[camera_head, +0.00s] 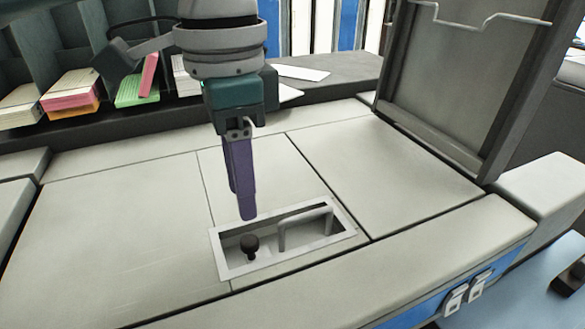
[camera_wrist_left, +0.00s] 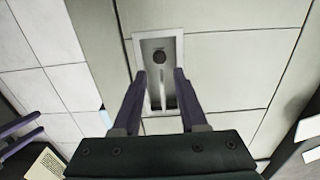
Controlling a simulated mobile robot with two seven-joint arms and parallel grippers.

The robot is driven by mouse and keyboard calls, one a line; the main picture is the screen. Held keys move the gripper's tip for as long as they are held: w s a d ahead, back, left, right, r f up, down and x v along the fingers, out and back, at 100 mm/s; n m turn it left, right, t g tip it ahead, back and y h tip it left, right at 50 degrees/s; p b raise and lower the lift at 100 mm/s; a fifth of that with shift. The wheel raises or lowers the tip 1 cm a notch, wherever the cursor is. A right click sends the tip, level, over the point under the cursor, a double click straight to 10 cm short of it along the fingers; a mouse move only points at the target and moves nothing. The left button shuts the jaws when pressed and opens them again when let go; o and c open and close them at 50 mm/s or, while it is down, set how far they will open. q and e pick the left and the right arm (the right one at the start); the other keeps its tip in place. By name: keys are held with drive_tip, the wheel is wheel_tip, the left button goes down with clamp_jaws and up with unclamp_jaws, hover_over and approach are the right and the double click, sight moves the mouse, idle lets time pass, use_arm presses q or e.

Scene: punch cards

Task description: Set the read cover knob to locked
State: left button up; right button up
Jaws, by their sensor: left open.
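The black read cover knob (camera_head: 250,245) stands at the left end of a recessed, pale-framed panel (camera_head: 220,264) in the machine's top. A metal bar handle (camera_head: 303,220) stands beside it in the same recess. No marking shows which setting the knob has. My left gripper (camera_head: 247,217) points down just above and behind the knob, apart from it. In the left wrist view its purple fingers (camera_wrist_left: 160,72) are spread and empty, with the knob (camera_wrist_left: 160,57) beyond the tips. Purple fingers at that view's left edge seem to be my right gripper (camera_wrist_left: 42,122); their gap is unclear.
A raised grey cover (camera_head: 465,75) stands open at the right. Card stacks (camera_head: 70,92) in green, pink and white sit in a rack behind. Flat cream panels (camera_head: 120,230) around the recess are clear. Metal latches (camera_head: 467,290) show on the blue front.

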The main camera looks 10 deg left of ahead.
sight(249, 240)
use_arm(q)
wheel_tip(249, 240, down, 8)
drive_tip(key=shift+r+b, duration=0.15)
drive_tip(key=shift+b, duration=0.4)
clamp_jaws()
idle(1.1)
